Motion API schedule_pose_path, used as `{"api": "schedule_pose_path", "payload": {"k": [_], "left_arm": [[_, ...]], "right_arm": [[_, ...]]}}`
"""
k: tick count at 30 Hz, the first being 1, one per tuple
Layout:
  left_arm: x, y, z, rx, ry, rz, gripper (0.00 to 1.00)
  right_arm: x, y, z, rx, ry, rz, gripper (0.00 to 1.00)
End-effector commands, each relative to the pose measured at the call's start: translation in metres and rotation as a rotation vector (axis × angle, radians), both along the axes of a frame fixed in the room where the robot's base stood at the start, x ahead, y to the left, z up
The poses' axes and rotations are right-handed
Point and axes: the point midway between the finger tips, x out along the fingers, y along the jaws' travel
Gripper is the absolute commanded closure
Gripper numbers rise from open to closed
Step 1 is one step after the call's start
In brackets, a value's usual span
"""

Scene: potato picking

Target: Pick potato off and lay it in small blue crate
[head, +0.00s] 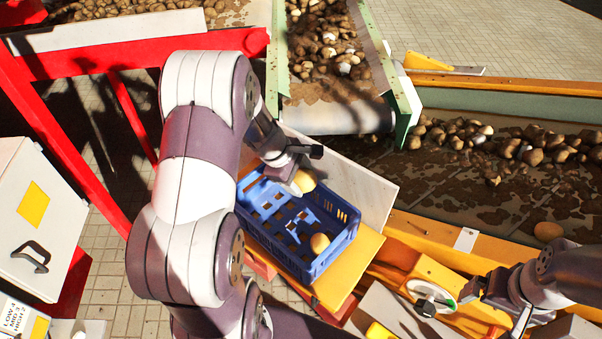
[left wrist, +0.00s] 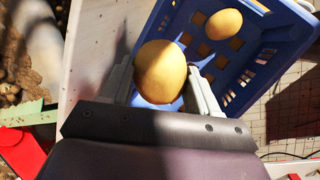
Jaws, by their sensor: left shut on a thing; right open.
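A small blue crate (head: 347,222) stands on a yellow ledge in the middle of the head view. My left gripper (head: 300,172) is over the crate's far side, shut on a potato (head: 305,181). In the left wrist view this potato (left wrist: 161,72) sits between the two fingers, and the crate (left wrist: 262,70) shows behind it. A second potato (head: 319,243) lies inside the crate; the left wrist view shows it too (left wrist: 223,24). Part of the crate is hidden by my left arm.
A conveyor (head: 330,95) with potatoes and soil ends behind the crate. A wide dirty belt (head: 465,205) with several potatoes runs to the right. A single potato (head: 547,231) lies near its front edge. A pale panel (head: 365,190) stands behind the crate. A red frame and white cabinet (head: 40,220) are at left.

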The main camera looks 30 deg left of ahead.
Motion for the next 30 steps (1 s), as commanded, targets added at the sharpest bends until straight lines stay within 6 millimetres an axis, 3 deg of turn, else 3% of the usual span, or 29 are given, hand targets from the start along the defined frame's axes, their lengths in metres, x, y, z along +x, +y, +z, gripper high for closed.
{"api": "schedule_pose_path", "payload": {"k": [8, 9, 11, 21, 23, 30], "left_arm": [[0.000, 0.000, -0.004, 0.000, -0.001, -0.001, 0.72], [0.000, 0.000, -0.004, 0.000, -0.001, -0.001, 0.26], [0.000, 0.000, -0.004, 0.000, -0.001, -0.001, 0.10], [-0.001, 0.002, 0.001, 0.001, -0.003, 0.000, 0.10], [-0.003, 0.005, 0.010, 0.003, -0.005, -0.001, 0.10], [-0.024, 0.022, 0.068, 0.004, -0.005, 0.002, 0.10]], "right_arm": [[0.000, 0.000, -0.004, 0.000, -0.001, 0.000, 0.02], [0.000, 0.000, -0.004, 0.000, -0.001, 0.000, 0.02], [0.000, 0.000, -0.004, 0.000, -0.001, 0.000, 0.02], [0.000, 0.000, -0.004, 0.000, -0.001, 0.000, 0.02], [0.000, 0.000, -0.004, 0.000, -0.001, 0.000, 0.02], [0.000, 0.000, -0.007, 0.000, -0.001, 0.000, 0.02]]}}
